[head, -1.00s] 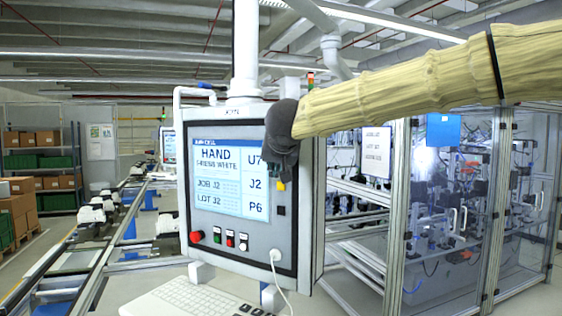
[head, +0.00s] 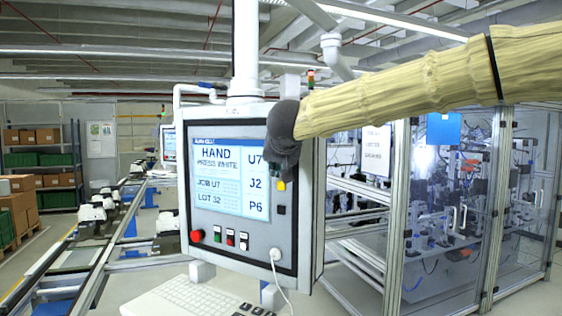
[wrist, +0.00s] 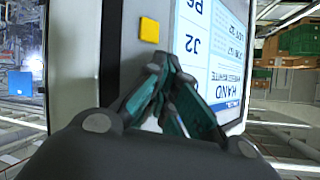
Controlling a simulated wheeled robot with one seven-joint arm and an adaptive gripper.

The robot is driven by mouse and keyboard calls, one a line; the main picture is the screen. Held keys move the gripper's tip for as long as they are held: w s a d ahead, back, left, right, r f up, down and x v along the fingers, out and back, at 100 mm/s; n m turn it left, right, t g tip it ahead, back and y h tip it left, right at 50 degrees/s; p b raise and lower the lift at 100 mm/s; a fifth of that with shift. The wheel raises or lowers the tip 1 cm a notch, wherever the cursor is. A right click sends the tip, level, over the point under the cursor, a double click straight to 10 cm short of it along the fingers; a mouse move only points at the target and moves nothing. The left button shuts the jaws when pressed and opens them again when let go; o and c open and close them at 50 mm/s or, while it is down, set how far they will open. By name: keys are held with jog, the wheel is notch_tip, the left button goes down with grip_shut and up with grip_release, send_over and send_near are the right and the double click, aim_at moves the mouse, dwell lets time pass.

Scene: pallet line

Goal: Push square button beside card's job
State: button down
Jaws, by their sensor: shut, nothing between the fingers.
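The control panel (head: 240,237) has a lit screen (head: 216,182) reading "HAND", "PRESS WHITE", a job line that looks like U7, and a lot line like 32. U7, J2 and P6 stand down its right side. A yellow square button (head: 281,185) is beside J2, and a dark square one (head: 281,210) is beside P6. Any button beside U7 is hidden behind my gripper (head: 273,187). In the wrist view the yellow button (wrist: 149,30) and screen (wrist: 212,45) lie beyond my gripper's closed, empty fingertips (wrist: 158,64); contact cannot be told.
A white paper (head: 376,150) with unreadable small print hangs on the fenced machine cell (head: 400,200) at right. A keyboard (head: 185,298) juts out below. A conveyor line (head: 85,255) runs at left.

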jog(key=shift+s, duration=0.1)
jog(key=shift+s+a+p, duration=0.45)
jog(key=shift+s, duration=0.25)
jog(key=s+a, duration=0.1)
jog(key=s+p, duration=0.1)
jog(key=s+a, duration=0.1)
jog(key=s, duration=0.1)
jog(key=shift+s+a, duration=0.1)
jog(key=shift+a, duration=0.25)
dwell(0.4)
dwell(0.4)
